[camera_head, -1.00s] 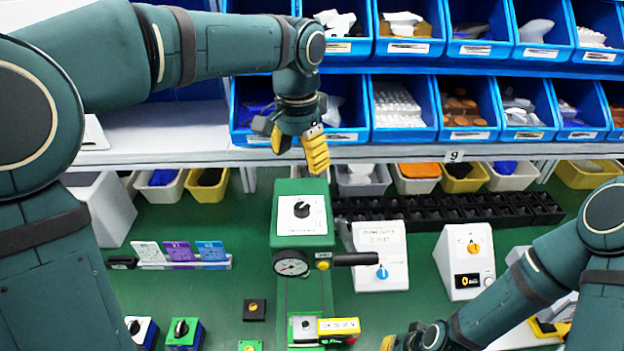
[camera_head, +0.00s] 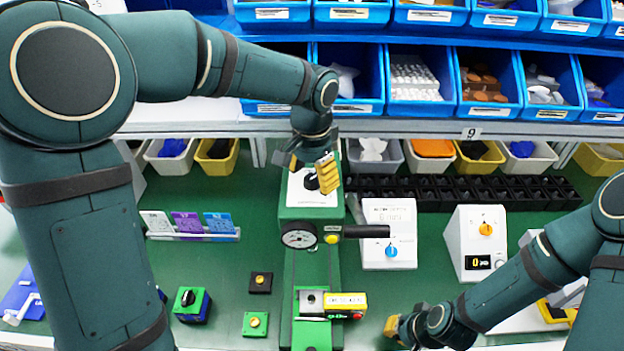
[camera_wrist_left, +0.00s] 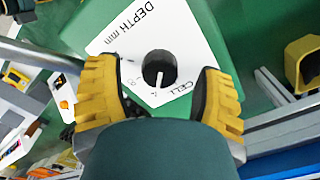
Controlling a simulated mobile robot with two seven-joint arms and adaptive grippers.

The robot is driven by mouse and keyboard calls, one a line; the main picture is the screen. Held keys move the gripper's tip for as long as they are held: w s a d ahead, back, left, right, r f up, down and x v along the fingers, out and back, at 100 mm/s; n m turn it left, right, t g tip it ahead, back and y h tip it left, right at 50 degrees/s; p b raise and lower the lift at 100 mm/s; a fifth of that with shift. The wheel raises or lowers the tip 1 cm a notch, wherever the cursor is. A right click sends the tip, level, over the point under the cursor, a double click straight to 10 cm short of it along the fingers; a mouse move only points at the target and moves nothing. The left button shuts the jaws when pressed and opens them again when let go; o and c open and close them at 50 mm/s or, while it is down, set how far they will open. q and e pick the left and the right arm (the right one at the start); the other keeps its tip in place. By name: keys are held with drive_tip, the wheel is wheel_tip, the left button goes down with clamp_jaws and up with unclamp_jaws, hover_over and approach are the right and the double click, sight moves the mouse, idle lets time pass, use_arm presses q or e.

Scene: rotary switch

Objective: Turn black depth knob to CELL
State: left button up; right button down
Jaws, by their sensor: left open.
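The black depth knob (camera_head: 311,182) sits on a white label plate on top of the green machine (camera_head: 298,212). In the left wrist view the knob (camera_wrist_left: 159,68) lies between and ahead of the fingertips, with the label reading "DEPTH mm" and "CELL" (camera_wrist_left: 180,92). Its white pointer points toward the bottom of that view, near a small digit and to the left of CELL. My left gripper (camera_head: 312,170) is open over the plate, its yellow fingers (camera_wrist_left: 160,98) on either side of the knob with gaps. My right gripper (camera_head: 393,326) is low at the right, its opening unclear.
A gauge (camera_head: 299,235) and a black handle (camera_head: 366,231) are on the machine's front. White boxes with a blue knob (camera_head: 391,251) and an orange knob (camera_head: 486,229) stand to the right. Blue bins (camera_head: 352,108) on a shelf rise behind. Green bench shows left of the machine.

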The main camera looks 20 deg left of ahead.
use_arm(q)
drive_tip(key=shift+f, duration=0.45)
clamp_jaws()
drive_tip(key=n, duration=0.4)
drive_tip(key=shift+n, duration=0.3)
drive_tip(key=shift+n+p, duration=0.45)
drive_tip(key=shift+n, duration=1.75)
